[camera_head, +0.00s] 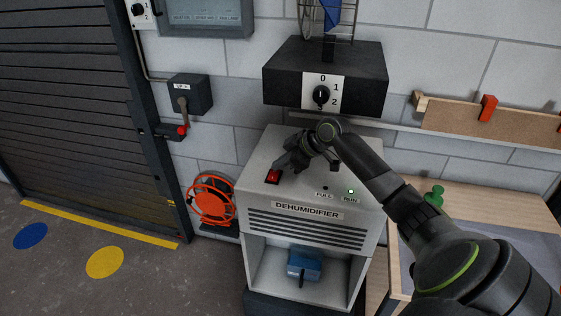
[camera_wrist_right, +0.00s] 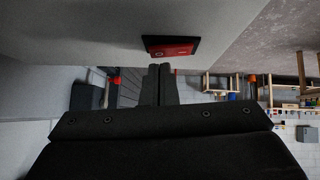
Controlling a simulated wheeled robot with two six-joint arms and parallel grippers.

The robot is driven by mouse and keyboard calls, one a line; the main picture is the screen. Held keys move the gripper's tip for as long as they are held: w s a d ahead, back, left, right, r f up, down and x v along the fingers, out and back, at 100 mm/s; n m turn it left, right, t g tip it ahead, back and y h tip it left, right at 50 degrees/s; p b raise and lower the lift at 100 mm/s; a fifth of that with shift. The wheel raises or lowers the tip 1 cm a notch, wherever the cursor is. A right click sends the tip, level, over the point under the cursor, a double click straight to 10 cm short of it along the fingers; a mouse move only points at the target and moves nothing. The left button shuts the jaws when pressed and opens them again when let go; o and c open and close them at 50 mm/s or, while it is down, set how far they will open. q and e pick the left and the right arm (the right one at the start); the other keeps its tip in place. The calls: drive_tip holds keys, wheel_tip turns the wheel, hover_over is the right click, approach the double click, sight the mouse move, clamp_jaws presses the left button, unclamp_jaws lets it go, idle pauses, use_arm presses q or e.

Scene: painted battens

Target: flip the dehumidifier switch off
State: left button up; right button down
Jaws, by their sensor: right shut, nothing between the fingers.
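The dehumidifier (camera_head: 307,212) is a pale grey cabinet against the wall, with its name on the front. Its red rocker switch (camera_head: 272,177) sits at the left of the sloped top panel; it also shows in the right wrist view (camera_wrist_right: 171,46). The RUN lamp (camera_head: 351,191) glows green and the FULL lamp (camera_head: 325,187) is dark. My right gripper (camera_head: 279,165) is shut and empty, its fingertips just above and behind the switch. In the right wrist view its fingers (camera_wrist_right: 159,72) point close to the switch; I cannot tell whether they touch it. My left gripper is not in view.
A black box with a rotary dial (camera_head: 321,96) hangs above the dehumidifier, close over my right arm. A wall switch box with a red-tipped lever (camera_head: 183,129) and an orange cable reel (camera_head: 212,201) are at left. A wooden-edged bench (camera_head: 470,195) stands at right.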

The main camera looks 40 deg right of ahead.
drive_tip(key=shift+d+f, duration=0.1)
drive_tip(key=shift+f, duration=0.25)
drive_tip(key=shift+f, duration=0.15)
drive_tip(key=shift+f+b, duration=0.3)
drive_tip(key=shift+f, duration=0.05)
drive_tip(key=shift+r, duration=0.2)
drive_tip(key=shift+p, duration=0.3)
